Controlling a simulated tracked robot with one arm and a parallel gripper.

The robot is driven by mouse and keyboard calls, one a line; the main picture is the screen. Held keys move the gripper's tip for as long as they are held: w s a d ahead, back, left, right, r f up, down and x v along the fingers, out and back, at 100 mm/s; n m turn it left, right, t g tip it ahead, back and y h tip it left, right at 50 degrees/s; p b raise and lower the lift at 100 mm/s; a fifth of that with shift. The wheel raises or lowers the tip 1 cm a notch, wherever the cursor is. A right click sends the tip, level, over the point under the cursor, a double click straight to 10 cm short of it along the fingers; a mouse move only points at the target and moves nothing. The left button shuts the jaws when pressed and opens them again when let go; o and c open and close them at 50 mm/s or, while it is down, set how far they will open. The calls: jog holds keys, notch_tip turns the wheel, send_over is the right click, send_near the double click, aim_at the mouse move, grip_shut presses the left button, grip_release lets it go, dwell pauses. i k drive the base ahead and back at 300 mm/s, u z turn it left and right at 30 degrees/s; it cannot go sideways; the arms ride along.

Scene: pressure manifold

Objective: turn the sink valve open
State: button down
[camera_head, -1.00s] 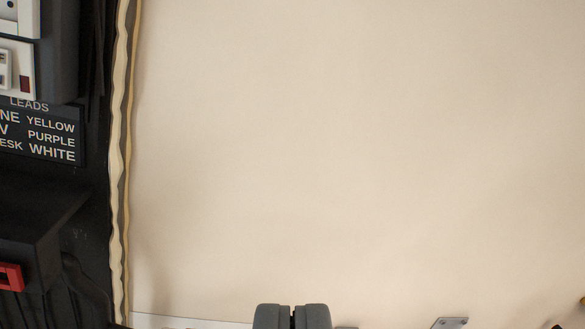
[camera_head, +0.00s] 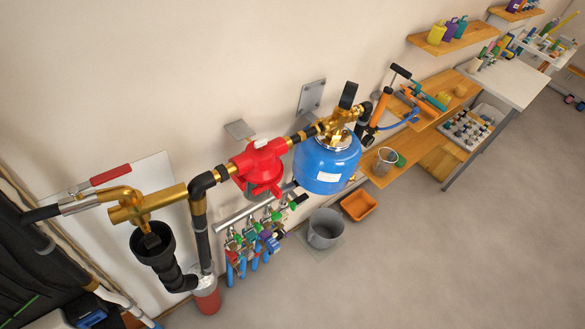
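A lever with a red handle (camera_head: 110,175) is at the left, in front of a white panel and roughly in line with the pipe fitting below it. A brass pipe assembly (camera_head: 148,203) sits to its right, with a black funnel-shaped drain (camera_head: 152,244) under it. A second valve, with a black handle (camera_head: 348,95), stands upright on brass fittings (camera_head: 335,122) above a blue tank (camera_head: 327,163). No label shows which one is the sink valve. My gripper is not in view, and nothing is seen touching either handle.
A red regulator (camera_head: 260,168) lies between the brass pipe and tank. Below it is a manifold (camera_head: 256,213) with several small coloured valves. A grey bucket (camera_head: 324,230) and orange tray (camera_head: 358,204) are on the floor. A wooden bench (camera_head: 445,155) runs along the wall.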

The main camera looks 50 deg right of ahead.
aim_at(275, 216)
jog(key=z, duration=0.05)
jog(key=k, duration=0.35)
jog(key=z, duration=1.1)
jog(key=i, duration=0.3)
jog(key=u, duration=0.05)
